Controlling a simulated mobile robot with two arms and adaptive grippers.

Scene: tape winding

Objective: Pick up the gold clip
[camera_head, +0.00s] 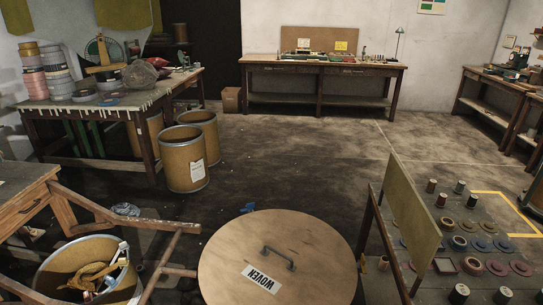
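I cannot make out a gold clip in the camera_head view; at this size small items on the tables blur together. Neither of my grippers is in view.
A round wooden lid (230,262) marked WOVEN, with a handle, is in front. A drum of scraps (118,288) stands left beside a wooden frame (92,207). Drums (187,168) stand by the left table (140,110). A rack of spools (410,215) is right.

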